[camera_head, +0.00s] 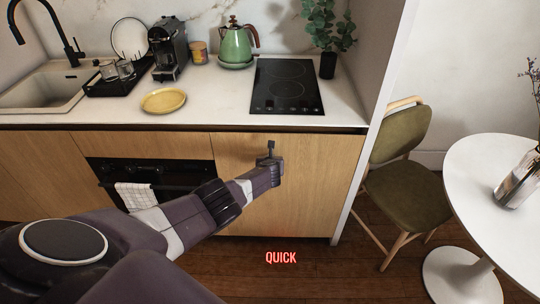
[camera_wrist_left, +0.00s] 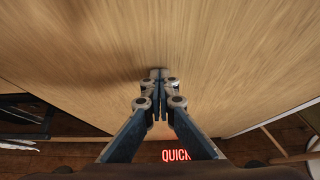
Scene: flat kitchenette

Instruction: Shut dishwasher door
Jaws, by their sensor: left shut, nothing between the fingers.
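The dishwasher door appears to be the plain wooden panel (camera_head: 315,180) below the cooktop. It stands upright under the counter, roughly in line with the neighbouring fronts; I cannot tell whether a small gap is left at its edge. My left gripper (camera_head: 270,149) is shut and empty in front of the panel's upper left part. In the left wrist view the wooden panel (camera_wrist_left: 235,60) fills most of the picture. There the closed fingertips of my left gripper (camera_wrist_left: 158,74) point at its surface and look very close to or touching it. My right gripper is not in view.
A black oven (camera_head: 110,172) with a towel (camera_head: 137,196) on its handle is left of the panel. A green chair (camera_head: 408,185) and a round white table (camera_head: 490,165) stand to the right. The wooden floor (camera_head: 300,280) before the panel is clear.

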